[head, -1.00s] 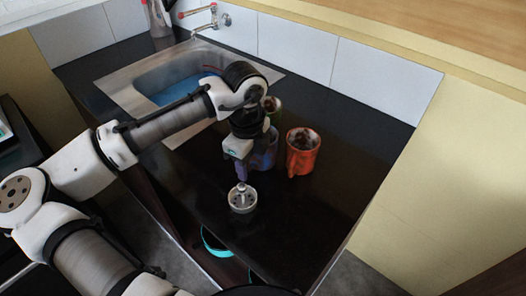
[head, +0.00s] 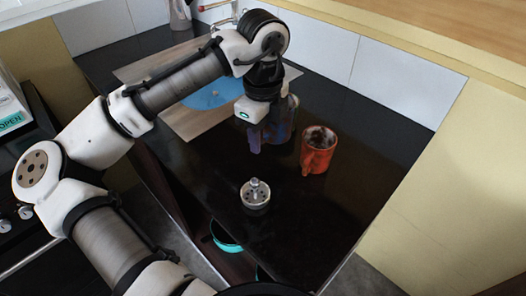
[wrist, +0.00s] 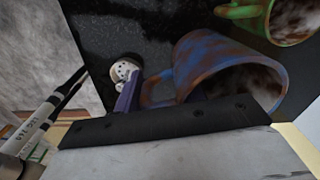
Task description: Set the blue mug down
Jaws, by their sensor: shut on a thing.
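The blue mug (head: 285,122), blotched with brown, is beside the orange mug on the black counter, in the head view. It also shows large in the wrist view (wrist: 205,55), with its handle toward my gripper. My gripper (head: 262,135) is over the mug's left side. It is shut on the mug at the handle. One purple finger shows in the wrist view (wrist: 127,96); the other is mostly hidden. I cannot tell for sure whether the mug's base touches the counter.
An orange mug (head: 317,152) stands right of the blue mug. A metal strainer-like piece (head: 255,194) lies nearer on the counter (head: 330,205). The front right counter is clear.

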